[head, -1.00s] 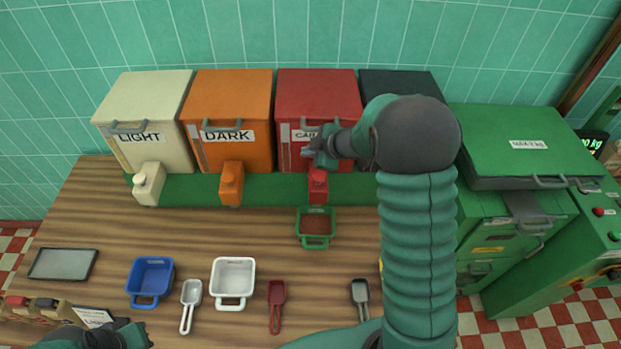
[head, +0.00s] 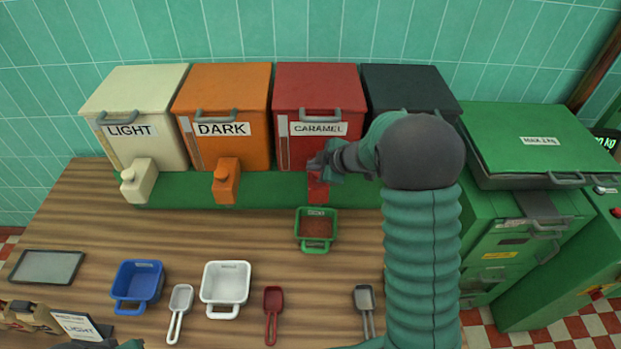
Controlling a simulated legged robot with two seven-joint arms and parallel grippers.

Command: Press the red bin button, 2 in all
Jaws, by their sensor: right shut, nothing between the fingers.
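The red bin (head: 345,90), labelled CARAMEL, stands in the row at the back. Its small red dispenser (head: 318,190) sticks out below it, and my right gripper hides its top, where a button would be. My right gripper (head: 322,165) is shut and empty, right at the dispenser's top; I cannot tell whether it touches. A green tray (head: 301,234) with brown contents stands on the counter in front of the red dispenser. My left gripper (head: 108,344) shows only in part at the bottom left edge, and its jaws are not clear.
A cream LIGHT bin (head: 140,90), an orange DARK bin (head: 225,90) and a dark bin (head: 405,85) flank the red one. Blue (head: 137,283) and white (head: 226,285) trays and several scoops lie in front. A green machine (head: 540,140) stands at the right.

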